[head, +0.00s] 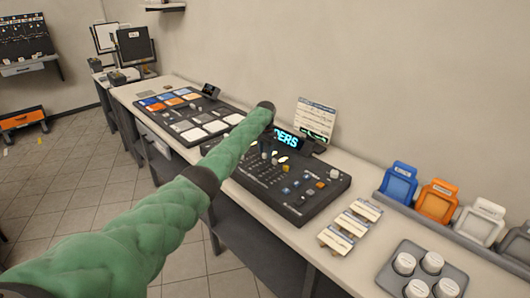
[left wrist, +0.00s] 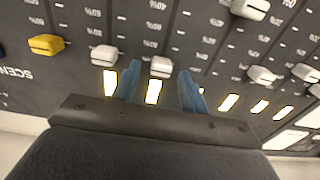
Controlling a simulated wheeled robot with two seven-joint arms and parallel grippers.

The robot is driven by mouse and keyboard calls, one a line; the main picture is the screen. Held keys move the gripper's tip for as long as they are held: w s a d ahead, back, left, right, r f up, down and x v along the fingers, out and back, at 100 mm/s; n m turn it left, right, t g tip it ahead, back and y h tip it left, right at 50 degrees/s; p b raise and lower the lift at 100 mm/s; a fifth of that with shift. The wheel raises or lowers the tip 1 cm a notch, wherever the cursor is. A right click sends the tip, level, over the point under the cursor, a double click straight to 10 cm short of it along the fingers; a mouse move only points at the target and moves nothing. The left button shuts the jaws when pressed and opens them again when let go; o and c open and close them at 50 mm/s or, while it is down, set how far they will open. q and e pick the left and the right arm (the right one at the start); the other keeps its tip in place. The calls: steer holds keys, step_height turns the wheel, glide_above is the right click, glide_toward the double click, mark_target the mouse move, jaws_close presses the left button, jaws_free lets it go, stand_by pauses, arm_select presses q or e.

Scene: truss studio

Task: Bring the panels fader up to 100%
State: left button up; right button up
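The fader console (head: 300,183) is a black slanted desk on the long table, with a lit screen (head: 287,141) reading "DERS" where my left arm does not cover it. My left arm in its green sleeve reaches over the console and hides part of it; I cannot make out the fingers there. In the left wrist view my left gripper (left wrist: 159,70) is open, its blue fingers on either side of a white fader cap (left wrist: 160,66), with gaps visible. Which fader is panels I cannot read. A yellow cap (left wrist: 46,44) and another white cap (left wrist: 104,55) sit to the left. My right gripper is out of view.
A second panel with coloured pads (head: 170,100) lies left of the console. To the right are small label cards (head: 345,232), a tray with white round pots (head: 432,262), and a rack with blue (head: 398,184) and orange (head: 437,202) holders. A card (head: 316,115) stands behind.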

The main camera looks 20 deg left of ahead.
arm_select(q)
steer(key=shift+s+r, duration=0.1)
steer(key=shift+r, duration=0.25)
step_height(320, 180, up, 6)
steer(key=shift+f+b, duration=0.25)
steer(key=shift+b, duration=1)
steer(key=shift+r, duration=0.7)
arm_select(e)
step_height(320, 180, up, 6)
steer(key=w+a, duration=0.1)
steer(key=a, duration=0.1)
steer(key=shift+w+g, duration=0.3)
